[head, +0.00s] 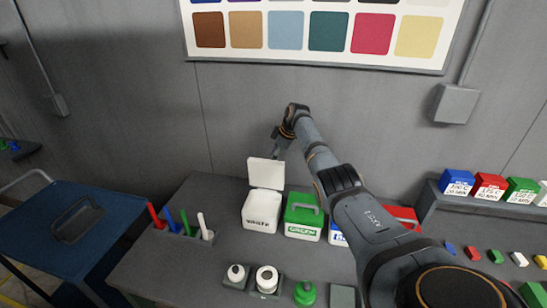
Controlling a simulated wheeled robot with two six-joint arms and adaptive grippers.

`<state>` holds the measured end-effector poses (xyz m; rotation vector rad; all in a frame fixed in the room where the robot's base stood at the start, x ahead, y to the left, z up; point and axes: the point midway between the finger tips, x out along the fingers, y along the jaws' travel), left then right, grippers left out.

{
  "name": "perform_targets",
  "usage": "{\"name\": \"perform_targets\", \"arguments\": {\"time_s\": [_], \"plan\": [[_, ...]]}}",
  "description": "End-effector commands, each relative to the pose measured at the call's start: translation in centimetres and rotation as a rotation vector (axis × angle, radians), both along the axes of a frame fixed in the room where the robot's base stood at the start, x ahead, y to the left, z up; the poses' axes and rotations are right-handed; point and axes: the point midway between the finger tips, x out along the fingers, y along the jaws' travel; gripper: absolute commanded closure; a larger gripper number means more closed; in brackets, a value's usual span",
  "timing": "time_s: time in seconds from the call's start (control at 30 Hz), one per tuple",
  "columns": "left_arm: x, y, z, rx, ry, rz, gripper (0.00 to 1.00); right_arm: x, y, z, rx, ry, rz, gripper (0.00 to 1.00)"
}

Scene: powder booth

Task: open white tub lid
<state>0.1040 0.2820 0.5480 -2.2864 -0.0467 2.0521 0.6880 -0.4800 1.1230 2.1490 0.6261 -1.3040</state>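The white tub (260,215) stands on the grey bench, with dark lettering on its front. Its white lid (266,173) is raised, standing about upright at the tub's back edge. My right arm reaches in from the lower right, over the bench. My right gripper (279,147) is small in view, at the top right of the raised lid. I cannot tell whether it touches the lid or whether its fingers are open or shut. My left gripper is not in view.
A green tub (304,217) stands right of the white one; blue and red tubs are partly behind my arm. Coloured sticks (168,220) stand in a holder at left. White round containers (266,278) and a green knobbed piece (305,293) sit in front.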

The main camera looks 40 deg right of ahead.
Motion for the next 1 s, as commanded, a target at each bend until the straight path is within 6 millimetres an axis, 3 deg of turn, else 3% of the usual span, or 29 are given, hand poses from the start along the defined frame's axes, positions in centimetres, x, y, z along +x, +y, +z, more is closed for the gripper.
{"name": "perform_targets", "arguments": {"time_s": [0.03,0.47,0.63,0.8,1.0], "plan": [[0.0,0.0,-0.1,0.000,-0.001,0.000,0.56,-0.4,-0.4,-1.1,-0.008,0.015,-0.007,0.64],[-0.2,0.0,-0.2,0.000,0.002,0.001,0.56,-0.6,-0.3,-0.9,-0.007,0.017,-0.005,0.64],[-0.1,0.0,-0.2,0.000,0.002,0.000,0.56,-1.7,-0.5,1.5,-0.013,0.012,-0.004,0.64],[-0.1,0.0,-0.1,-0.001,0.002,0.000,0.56,-3.6,-0.7,6.3,-0.014,-0.001,-0.005,0.64],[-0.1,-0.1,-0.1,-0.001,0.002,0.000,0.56,-5.3,-0.7,10.1,-0.009,-0.005,-0.002,0.64]]}}
